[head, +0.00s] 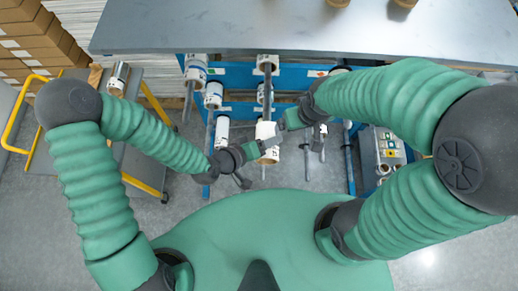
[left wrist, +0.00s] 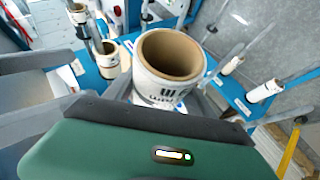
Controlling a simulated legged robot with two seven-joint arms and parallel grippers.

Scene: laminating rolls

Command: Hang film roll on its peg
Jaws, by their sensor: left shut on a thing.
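The film roll (head: 266,131), white with dark print and a tan core, is at the middle of the head view, between my two grippers. My left gripper (head: 261,149) is shut on it. In the left wrist view the roll (left wrist: 143,78) is tilted, and its open brown cardboard core faces the camera. My right gripper (head: 283,124) is beside the roll's upper right side; its fingers are too small to tell whether they are open or touching. Grey pegs, such as one at the middle (head: 268,82), stick out from the blue rack (head: 237,75). Which peg is meant cannot be told.
Other white rolls hang on the rack at the left (head: 213,95) and top left (head: 196,68). A grey tabletop (head: 290,28) spans above the rack. A grey cart with yellow rails (head: 149,103) stands left, and a control box (head: 389,148) right.

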